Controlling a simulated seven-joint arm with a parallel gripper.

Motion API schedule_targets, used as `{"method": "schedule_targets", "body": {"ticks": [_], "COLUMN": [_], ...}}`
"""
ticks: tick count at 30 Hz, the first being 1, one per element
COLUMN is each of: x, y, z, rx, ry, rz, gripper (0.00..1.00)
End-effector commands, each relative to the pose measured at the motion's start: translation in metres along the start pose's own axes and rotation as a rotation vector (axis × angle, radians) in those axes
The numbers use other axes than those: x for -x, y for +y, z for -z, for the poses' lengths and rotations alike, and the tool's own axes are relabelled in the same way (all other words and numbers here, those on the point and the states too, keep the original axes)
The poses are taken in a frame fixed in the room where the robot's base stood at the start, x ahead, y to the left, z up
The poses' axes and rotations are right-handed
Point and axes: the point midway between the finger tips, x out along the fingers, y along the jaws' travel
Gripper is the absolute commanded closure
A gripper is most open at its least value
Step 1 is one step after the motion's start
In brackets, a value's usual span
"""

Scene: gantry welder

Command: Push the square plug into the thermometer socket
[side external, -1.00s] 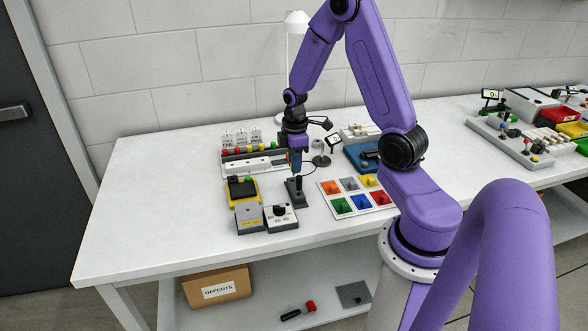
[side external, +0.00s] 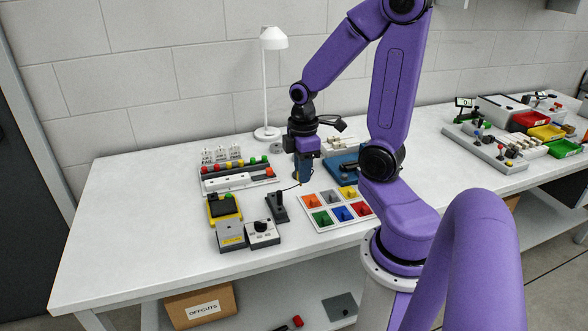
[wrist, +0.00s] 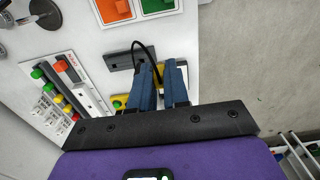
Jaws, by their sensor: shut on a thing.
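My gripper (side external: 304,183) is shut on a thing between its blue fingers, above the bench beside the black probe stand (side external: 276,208). The plug is hard to make out. A thin black cable (wrist: 146,46) arcs from near the stand to between the fingers in the wrist view (wrist: 163,82), and a small yellow patch shows there; I cannot tell whether it is the plug. The yellow thermometer (side external: 237,211) with a dark face lies left of the stand. Only a bit of yellow beside the fingers shows in the wrist view (wrist: 118,101), and its socket cannot be made out.
A tray of coloured bins (side external: 308,198) lies just right of the stand. A grey box (side external: 230,238) and a white dial box (side external: 263,236) stand in front of the thermometer. The bench's left end is clear.

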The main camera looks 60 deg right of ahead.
Motion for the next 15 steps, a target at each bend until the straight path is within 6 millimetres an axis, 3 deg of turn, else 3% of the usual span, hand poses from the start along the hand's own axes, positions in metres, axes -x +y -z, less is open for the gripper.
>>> {"method": "schedule_targets", "body": {"ticks": [15], "x": [0.008], "y": [-0.015], "z": [-0.005], "rx": [-0.001], "ry": [0.001], "rz": [-0.001], "gripper": [1.0]}}
